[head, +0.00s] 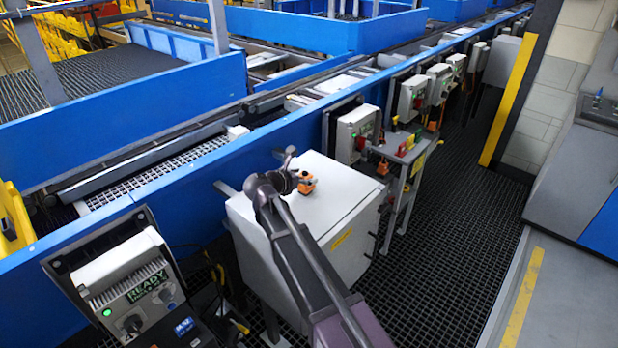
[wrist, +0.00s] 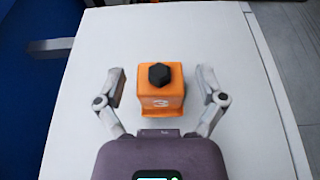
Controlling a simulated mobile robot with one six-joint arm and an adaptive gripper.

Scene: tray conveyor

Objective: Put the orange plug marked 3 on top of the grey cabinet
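The orange plug marked 3 (wrist: 160,97) stands on the top of the grey cabinet (wrist: 80,100), with its black knob facing up in the wrist view. In the head view the plug (head: 306,184) is near the middle of the cabinet top (head: 340,200). My gripper (wrist: 163,82) is open around the plug, one finger on each side. Gaps show between both fingers and the plug. In the head view my gripper (head: 292,170) is just left of the plug, and my arm hides part of the cabinet.
A small grey stand (head: 412,155) with red and orange parts is right of the cabinet. Blue conveyor walls (head: 200,175) run behind it. A control box with a READY display (head: 125,280) is at front left. Dark grating floor (head: 450,230) is clear on the right.

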